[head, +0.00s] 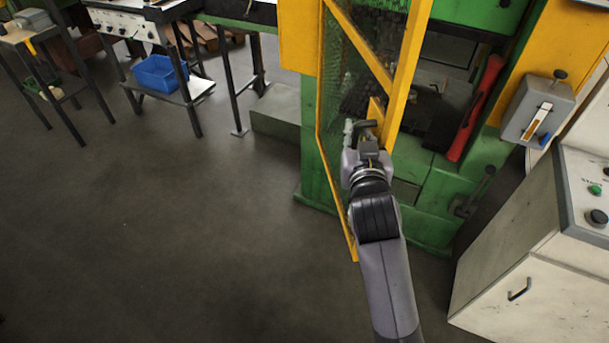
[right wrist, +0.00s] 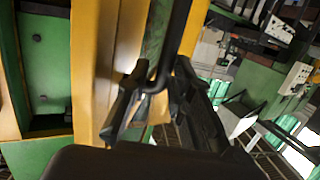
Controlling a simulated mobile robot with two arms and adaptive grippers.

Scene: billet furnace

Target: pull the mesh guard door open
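The mesh guard door (head: 349,59) has a yellow frame with dark green mesh. In the head view it stands ajar, angled out from the green press, with the press interior visible to the right of its free edge. My right gripper (head: 366,133) is at that edge. In the right wrist view, the black bar handle (right wrist: 167,52) runs between the dark fingers of my right gripper (right wrist: 160,88), which look closed around it. The yellow door frame (right wrist: 112,50) is just beside the fingers. My left gripper is not in view.
A white control cabinet (head: 518,290) stands close on the right. A red bar (head: 476,108) and a grey switch box (head: 537,108) are on the press. A bench with a blue bin (head: 160,73) stands at the back left. The floor left of the door is clear.

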